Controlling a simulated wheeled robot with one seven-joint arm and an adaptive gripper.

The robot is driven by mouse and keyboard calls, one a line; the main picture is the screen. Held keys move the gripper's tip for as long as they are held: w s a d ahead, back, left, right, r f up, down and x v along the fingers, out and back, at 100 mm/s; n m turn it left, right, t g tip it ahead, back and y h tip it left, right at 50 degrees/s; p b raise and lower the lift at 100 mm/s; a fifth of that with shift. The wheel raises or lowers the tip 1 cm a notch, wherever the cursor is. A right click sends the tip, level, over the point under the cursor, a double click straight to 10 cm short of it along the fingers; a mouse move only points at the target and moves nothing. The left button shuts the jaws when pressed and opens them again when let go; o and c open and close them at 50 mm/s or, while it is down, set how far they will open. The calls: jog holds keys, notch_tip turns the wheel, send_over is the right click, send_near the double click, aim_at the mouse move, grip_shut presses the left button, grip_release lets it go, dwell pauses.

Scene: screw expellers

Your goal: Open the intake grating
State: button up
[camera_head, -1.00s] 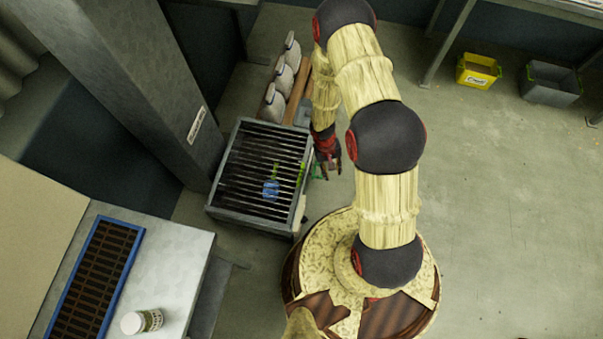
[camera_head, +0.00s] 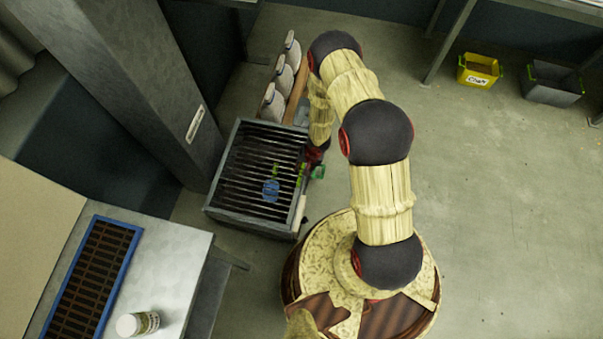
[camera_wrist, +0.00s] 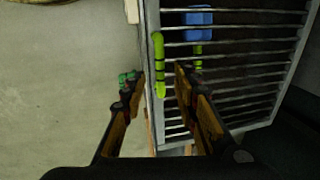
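The intake grating (camera_head: 262,160) is a framed set of dark parallel bars lying flat over a grey metal hopper (camera_head: 250,222). In the wrist view the grating (camera_wrist: 245,72) fills the right side. A yellow-green bar handle (camera_wrist: 158,65) runs along its near rim. My gripper (camera_wrist: 155,80) is open, with one finger outside the rim and the other over the bars, so the handle lies between them. I cannot tell whether either finger touches it. In the head view my gripper (camera_head: 314,157) is at the hopper's right edge, partly hidden by my arm.
A blue object with a green stem (camera_head: 271,190) shows at the bars. A small green part (camera_head: 318,172) is beside the hopper. A grey pillar (camera_head: 130,80) stands left, white jugs (camera_head: 272,100) behind. A yellow bin (camera_head: 479,70) stands far right; the floor between is clear.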

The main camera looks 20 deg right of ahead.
aim_at(301, 172)
jog(key=f, duration=0.1)
jog(key=f+b, duration=0.1)
jog(key=f, duration=0.2)
jog(key=shift+w+a+f+b, duration=0.25)
jog(key=shift+a+f+b, duration=0.1)
jog(key=shift+a+f, duration=0.05)
jog(key=c, duration=0.4)
jog(key=c, duration=0.3)
grip_shut()
